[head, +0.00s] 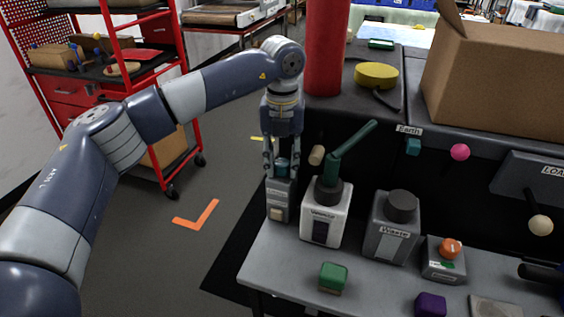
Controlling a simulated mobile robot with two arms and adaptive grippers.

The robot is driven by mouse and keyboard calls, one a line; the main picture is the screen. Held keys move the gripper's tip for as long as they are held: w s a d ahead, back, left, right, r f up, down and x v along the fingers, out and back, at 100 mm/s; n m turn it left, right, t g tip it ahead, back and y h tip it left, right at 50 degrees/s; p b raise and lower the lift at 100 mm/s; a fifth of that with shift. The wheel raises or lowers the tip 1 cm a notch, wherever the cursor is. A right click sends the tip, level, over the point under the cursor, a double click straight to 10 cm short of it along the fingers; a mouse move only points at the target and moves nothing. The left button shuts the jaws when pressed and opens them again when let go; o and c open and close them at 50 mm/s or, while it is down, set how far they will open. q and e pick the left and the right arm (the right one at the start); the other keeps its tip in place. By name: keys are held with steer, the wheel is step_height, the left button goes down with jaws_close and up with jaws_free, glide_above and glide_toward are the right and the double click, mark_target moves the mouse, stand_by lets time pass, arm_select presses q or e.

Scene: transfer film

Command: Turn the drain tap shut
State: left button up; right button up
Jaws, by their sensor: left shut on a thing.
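My left gripper (281,170) points down from above at the left end of the grey bench. Its fingers are closed around a teal piece (281,165) on top of a narrow grey block (280,200) with a pale square on its front. No readable label marks this as the drain tap, and the fingers hide part of the teal piece. To its right stands a white labelled box (326,212) with a long green lever (350,140) tilted up to the right. My right gripper is not in view.
Right of the white box stand a grey Waste container (391,228) with a dark cap and a box with an orange knob (450,248). A green block (333,277) and a purple block (430,304) lie in front. A red column (325,50) rises behind my gripper.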

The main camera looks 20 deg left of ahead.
mark_target(282, 163)
arm_select(q)
steer(key=shift+w+r, duration=0.1)
steer(key=shift+r, duration=0.05)
steer(key=o, duration=1)
steer(key=shift+o, duration=0.2)
step_height(282, 163, up, 12)
